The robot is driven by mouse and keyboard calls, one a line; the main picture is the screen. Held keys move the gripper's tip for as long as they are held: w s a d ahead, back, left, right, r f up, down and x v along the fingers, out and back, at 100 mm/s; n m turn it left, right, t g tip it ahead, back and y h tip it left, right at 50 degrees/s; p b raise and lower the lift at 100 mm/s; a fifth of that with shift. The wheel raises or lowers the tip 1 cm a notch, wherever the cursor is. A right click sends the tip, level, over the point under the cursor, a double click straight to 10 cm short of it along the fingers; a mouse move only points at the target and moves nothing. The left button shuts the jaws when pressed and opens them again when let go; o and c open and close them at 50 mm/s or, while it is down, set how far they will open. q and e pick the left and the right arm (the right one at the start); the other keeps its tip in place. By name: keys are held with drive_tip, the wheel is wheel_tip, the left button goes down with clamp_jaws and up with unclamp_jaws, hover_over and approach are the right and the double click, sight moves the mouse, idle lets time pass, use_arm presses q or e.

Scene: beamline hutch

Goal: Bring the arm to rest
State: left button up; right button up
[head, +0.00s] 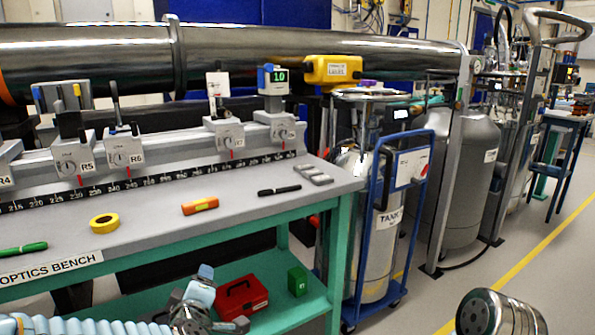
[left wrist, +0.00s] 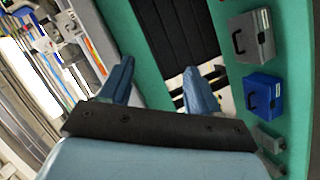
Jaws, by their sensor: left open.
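My left arm (head: 100,326) enters the head view at the bottom left, low in front of the optics bench. Its gripper is partly seen there near the lower shelf, below the bench top. In the left wrist view my left gripper (left wrist: 157,80) has its two blue fingers spread apart, with nothing between them. The fingers point toward the bench's teal frame and dark panels. My right gripper is not in view.
The bench top (head: 150,232) holds a yellow tape roll (head: 104,222), an orange tool (head: 200,206) and pens. A red case (head: 242,296) and green box (head: 298,281) stand on the lower shelf. The blue cart (head: 420,190) stands right of the bench. The wrist view shows a blue case (left wrist: 262,96).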

use_arm(q)
drive_tip(key=s+d+f+m+g+h, duration=0.2)
drive_tip(key=f+m, duration=0.1)
drive_tip(key=f, duration=0.6)
drive_tip(key=s+d+f+m+g+h, duration=0.1)
drive_tip(key=d+f+m+g, duration=0.15)
drive_tip(key=f, duration=0.65)
drive_tip(key=s+d+f+m+g+h, duration=0.2)
drive_tip(key=f+m, duration=0.1)
drive_tip(key=f, duration=0.7)
drive_tip(key=s+d+f+m+g+h, duration=0.2)
drive_tip(key=s+f+g, duration=0.5)
drive_tip(key=s+f, duration=0.6)
drive_tip(key=s+d+m, duration=0.1)
drive_tip(key=s+m, duration=0.1)
drive_tip(key=s, duration=0.1)
drive_tip(key=shift+f, duration=0.25)
drive_tip(key=shift+m, duration=0.25)
